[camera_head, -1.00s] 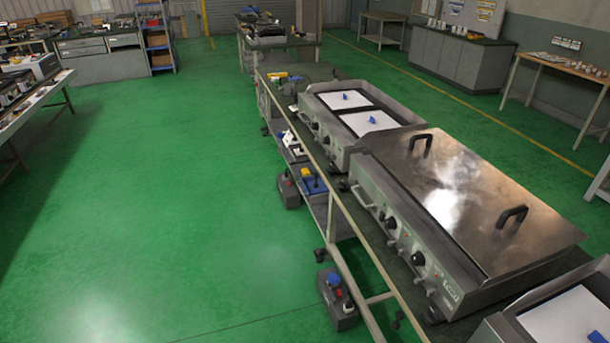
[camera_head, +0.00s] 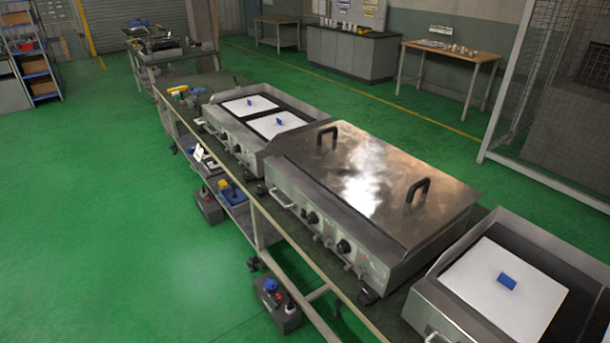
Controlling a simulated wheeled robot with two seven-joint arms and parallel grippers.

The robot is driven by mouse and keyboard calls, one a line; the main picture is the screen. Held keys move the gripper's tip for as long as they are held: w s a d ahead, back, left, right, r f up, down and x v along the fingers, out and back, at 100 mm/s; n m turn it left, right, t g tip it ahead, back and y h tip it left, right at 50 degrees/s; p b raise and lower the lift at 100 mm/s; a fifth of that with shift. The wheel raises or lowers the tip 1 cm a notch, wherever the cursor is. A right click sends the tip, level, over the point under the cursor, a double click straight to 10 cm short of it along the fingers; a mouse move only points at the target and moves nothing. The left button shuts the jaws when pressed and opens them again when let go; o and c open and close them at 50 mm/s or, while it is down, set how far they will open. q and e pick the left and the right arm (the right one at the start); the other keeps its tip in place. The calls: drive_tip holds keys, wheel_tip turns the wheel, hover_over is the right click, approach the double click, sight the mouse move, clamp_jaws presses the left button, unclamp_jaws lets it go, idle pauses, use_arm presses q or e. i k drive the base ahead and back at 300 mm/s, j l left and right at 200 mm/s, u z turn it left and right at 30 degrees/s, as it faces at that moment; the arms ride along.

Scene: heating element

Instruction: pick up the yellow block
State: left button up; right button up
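A small yellow object (camera_head: 178,90) lies at the far left end of the long workbench (camera_head: 290,237), beyond the heating units. It is too small to tell whether it is a block. Neither of my grippers is in view.
On the bench stand a unit with two white plates (camera_head: 277,125), a unit with a closed steel lid (camera_head: 365,180) and a unit with one white plate (camera_head: 505,295). A blue and yellow item (camera_head: 230,191) is on the lower shelf. Green floor (camera_head: 100,220) is clear at left.

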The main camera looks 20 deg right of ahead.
sight(222, 184)
drive_tip(key=i+j+u, duration=0.35)
drive_tip(key=i, duration=0.15)
drive_tip(key=i+u, duration=0.35)
drive_tip(key=i, duration=0.15)
drive_tip(key=i+j+u, duration=0.2)
drive_tip(key=i, duration=1.75)
drive_tip(key=i+z, duration=0.1)
drive_tip(key=i, duration=0.5)
drive_tip(key=i+j+z, duration=0.15)
drive_tip(key=i, duration=0.5)
drive_tip(key=i+j+z, duration=0.1)
drive_tip(key=i, duration=0.5)
